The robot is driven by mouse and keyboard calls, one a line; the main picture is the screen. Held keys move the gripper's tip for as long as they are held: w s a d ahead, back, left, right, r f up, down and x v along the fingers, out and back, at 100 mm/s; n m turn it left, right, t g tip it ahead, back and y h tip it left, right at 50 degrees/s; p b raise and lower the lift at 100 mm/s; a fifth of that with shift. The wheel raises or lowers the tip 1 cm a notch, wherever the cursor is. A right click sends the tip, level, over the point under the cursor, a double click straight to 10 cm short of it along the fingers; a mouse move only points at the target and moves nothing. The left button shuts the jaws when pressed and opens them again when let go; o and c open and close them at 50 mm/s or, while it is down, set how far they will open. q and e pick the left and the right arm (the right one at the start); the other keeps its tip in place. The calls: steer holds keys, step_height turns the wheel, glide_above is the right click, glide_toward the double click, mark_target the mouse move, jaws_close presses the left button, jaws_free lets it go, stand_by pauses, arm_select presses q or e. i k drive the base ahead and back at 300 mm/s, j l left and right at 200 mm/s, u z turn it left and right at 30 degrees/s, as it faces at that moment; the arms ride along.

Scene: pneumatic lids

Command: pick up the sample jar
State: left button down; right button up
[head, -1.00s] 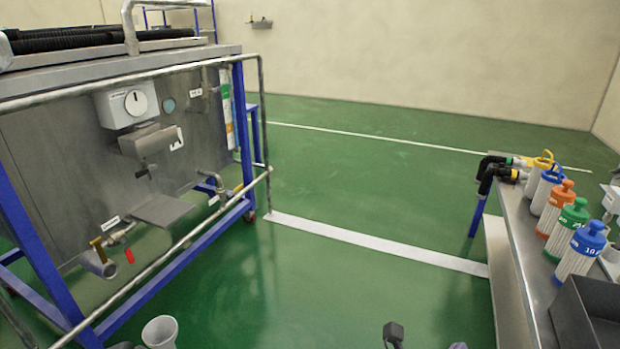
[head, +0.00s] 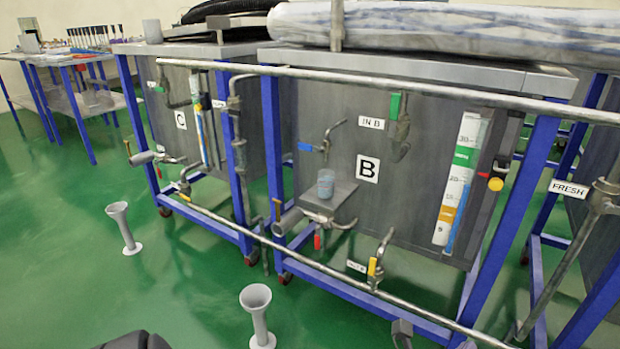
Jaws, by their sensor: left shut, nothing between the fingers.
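The sample jar (head: 326,183) is a small clear cup with blue-grey contents. It stands upright on the small metal shelf (head: 343,203) on the front of tank B (head: 290,140), left of the "B" label. My right gripper cannot be made out.
A metal rail (head: 400,85) runs across the front of the tanks, with a lower rail (head: 250,233) below. Valves and pipes surround the shelf. Two grey funnel-topped stands (head: 257,310) (head: 122,225) are on the green floor. Tank C (head: 183,130) is left; open floor lies front left.

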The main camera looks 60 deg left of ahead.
mark_target(326, 184)
steer(key=u, duration=1.65)
